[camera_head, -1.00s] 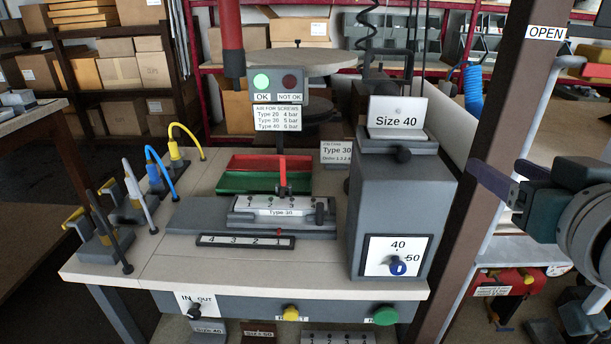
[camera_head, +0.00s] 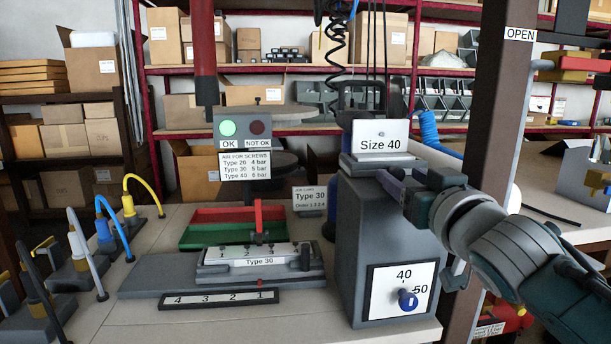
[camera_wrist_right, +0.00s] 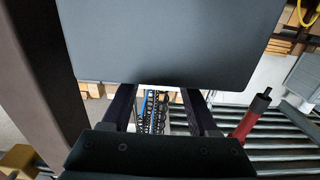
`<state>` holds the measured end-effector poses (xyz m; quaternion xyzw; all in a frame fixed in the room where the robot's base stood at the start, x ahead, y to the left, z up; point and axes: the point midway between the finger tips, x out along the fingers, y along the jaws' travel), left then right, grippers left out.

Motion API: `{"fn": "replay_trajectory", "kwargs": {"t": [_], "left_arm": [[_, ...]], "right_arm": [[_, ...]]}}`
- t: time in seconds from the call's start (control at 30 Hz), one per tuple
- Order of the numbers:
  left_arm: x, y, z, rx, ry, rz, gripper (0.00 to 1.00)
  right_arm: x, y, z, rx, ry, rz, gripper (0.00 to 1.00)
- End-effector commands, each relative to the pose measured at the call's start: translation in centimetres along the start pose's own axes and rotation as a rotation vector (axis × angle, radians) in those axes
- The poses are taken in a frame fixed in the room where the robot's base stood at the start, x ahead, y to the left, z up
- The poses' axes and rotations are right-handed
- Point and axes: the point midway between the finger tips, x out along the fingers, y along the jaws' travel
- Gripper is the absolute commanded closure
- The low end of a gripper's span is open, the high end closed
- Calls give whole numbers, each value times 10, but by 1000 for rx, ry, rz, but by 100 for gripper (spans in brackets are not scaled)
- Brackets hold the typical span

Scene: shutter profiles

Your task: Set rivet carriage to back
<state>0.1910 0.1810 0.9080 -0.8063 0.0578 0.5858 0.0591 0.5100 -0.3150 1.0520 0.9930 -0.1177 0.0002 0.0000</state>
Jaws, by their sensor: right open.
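No part is labelled rivet carriage, so I cannot tell for certain which it is. A grey fixture with a white "Type 30" top (camera_head: 259,262) sits on a grey base plate (camera_head: 150,277) on the bench. A red upright lever (camera_head: 259,222) stands at its back edge. A black strip numbered 4 3 2 1 (camera_head: 219,299) lies in front, with a small red mark near 1. My right gripper (camera_head: 388,183) is open beside the upper right of the grey "Size 40" box (camera_head: 372,240). Its two dark fingers (camera_wrist_right: 158,95) show apart, with a grey panel above them. My left gripper is not in view.
A red and green tray (camera_head: 205,238) lies behind the fixture. An OK/NOT OK lamp panel (camera_head: 243,130) hangs above. Yellow, blue and white cable plugs stand at left. A brown post (camera_head: 500,90) rises at right.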

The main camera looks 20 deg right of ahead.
Motion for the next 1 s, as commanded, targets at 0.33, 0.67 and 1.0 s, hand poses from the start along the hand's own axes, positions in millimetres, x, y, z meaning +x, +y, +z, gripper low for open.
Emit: {"fn": "replay_trajectory", "kwargs": {"t": [0.33, 0.67, 1.0], "left_arm": [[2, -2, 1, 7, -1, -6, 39], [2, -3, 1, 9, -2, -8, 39], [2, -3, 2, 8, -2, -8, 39]], "right_arm": [[12, 0, 0, 0, 0, 0, 40], [12, 0, 0, 0, 0, 0, 67], [11, 0, 0, 0, 0, 0, 100]]}}
